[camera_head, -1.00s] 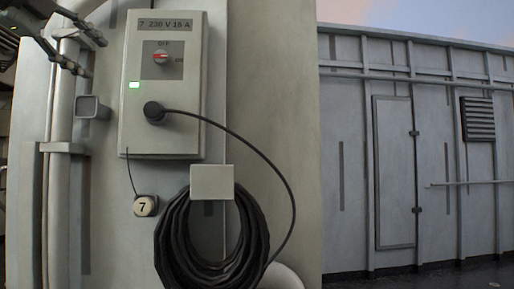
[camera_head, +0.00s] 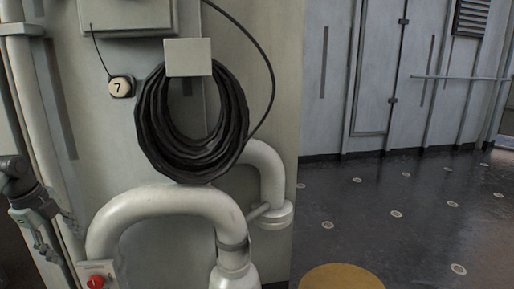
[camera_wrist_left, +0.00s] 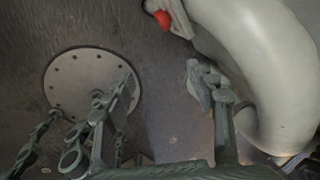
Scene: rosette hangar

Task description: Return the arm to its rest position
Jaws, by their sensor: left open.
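My left gripper (camera_head: 52,238) hangs low at the left edge of the head view, beside the grey column and left of the white bent pipe. Its fingers point down and hold nothing. In the left wrist view its two fingers (camera_wrist_left: 160,88) stand apart with an empty gap between them. Most of the left arm is out of the picture. My right gripper does not show.
The white bent pipe (camera_head: 165,198) curves close to my left gripper, with a red knob (camera_head: 95,282) at its foot. A black cable coil (camera_head: 153,135) hangs above. A yellow round top (camera_head: 341,278) stands at the bottom. The dark floor (camera_head: 400,200) on the right is open.

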